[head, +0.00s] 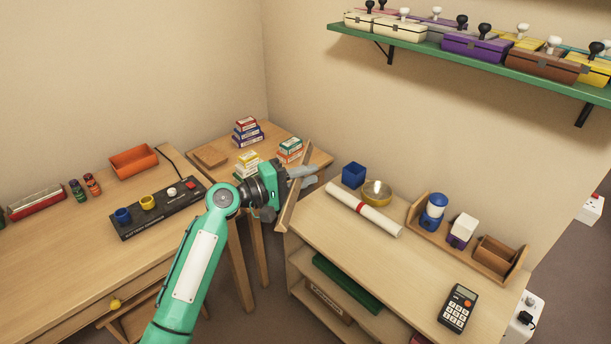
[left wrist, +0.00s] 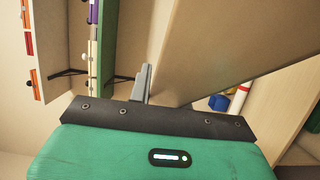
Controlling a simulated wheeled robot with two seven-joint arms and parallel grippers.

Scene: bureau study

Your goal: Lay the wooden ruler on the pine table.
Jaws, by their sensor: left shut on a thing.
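My left gripper (head: 296,180) is shut on the wooden ruler (head: 289,207), a long flat pale strip. The ruler is held steeply tilted in the air, at the front right of the small corner table. In the left wrist view the ruler (left wrist: 215,45) is a broad wooden face running up from the finger (left wrist: 144,84). The small wooden corner table, which looks like the pine table (head: 273,140), stands behind the gripper. The gripper and ruler hide part of its right side. My right gripper is in neither view.
Stacked small boxes (head: 247,131) and a flat wooden piece (head: 210,156) occupy the corner table. A desk (head: 70,260) stands at left. A low bookcase (head: 370,255) at right holds a rolled paper (head: 362,208) and a bowl (head: 377,192). A green shelf (head: 440,58) hangs above.

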